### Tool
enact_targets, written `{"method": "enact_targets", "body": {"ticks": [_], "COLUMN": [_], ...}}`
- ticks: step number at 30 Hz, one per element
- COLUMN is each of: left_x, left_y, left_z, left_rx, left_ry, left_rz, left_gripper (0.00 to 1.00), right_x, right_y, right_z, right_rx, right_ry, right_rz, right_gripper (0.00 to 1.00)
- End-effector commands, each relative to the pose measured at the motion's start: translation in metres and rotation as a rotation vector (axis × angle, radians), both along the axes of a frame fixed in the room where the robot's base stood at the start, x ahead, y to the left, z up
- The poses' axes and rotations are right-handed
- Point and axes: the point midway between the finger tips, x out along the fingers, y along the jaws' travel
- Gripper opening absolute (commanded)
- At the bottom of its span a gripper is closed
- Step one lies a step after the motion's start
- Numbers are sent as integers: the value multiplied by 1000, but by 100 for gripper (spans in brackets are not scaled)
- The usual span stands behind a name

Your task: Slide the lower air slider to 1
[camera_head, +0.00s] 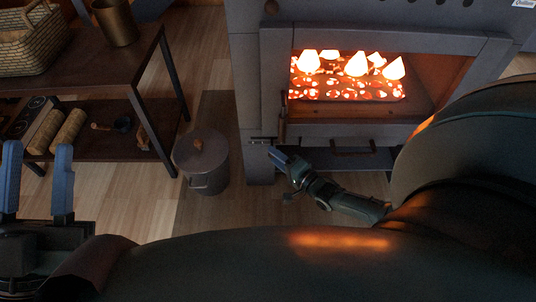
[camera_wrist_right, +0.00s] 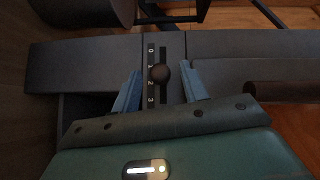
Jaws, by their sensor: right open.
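The lower air slider is a dark round knob (camera_wrist_right: 159,73) in a slot marked 0 to 3 in the right wrist view. The knob appears beside the 1 mark, slightly toward 2; its height above the scale makes the exact setting uncertain. My right gripper (camera_wrist_right: 161,70) is open, with one blue finger on each side of the knob and visible gaps to both. In the head view, my right gripper (camera_head: 275,155) is at the lower left front of the stove (camera_head: 252,95). My left gripper (camera_head: 38,150) is open and empty at the far left.
The stove has glowing coals (camera_head: 345,85) behind its opening and a handle (camera_head: 353,151) below. A lidded metal bin (camera_head: 203,165) stands left of it. A wooden shelf (camera_head: 100,115) holds logs and a basket (camera_head: 35,42). Floor between shelf and bin is clear.

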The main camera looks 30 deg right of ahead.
Motion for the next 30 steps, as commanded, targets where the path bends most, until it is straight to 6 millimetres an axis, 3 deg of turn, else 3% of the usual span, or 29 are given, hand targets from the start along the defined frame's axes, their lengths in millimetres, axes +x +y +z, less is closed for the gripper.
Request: {"method": "enact_targets", "body": {"ticks": [3,7,18,30], "left_x": [-2,-3,-4,-4], "left_y": [1,1,2,1], "left_z": [6,13,18,18], "left_rx": [7,12,15,15], "left_ry": [-76,-128,-152,-152], "left_rz": [-1,-2,-2,-2], "left_gripper": [36,36,36,36], "right_x": [20,31,36,36], "right_y": [5,8,9,9], "right_z": [-3,-3,-2,-2], "right_rx": [1,1,1,1], "right_ry": [-3,-1,1,0], "right_rz": [0,0,1,0], "right_gripper": [44,44,44,12]}}
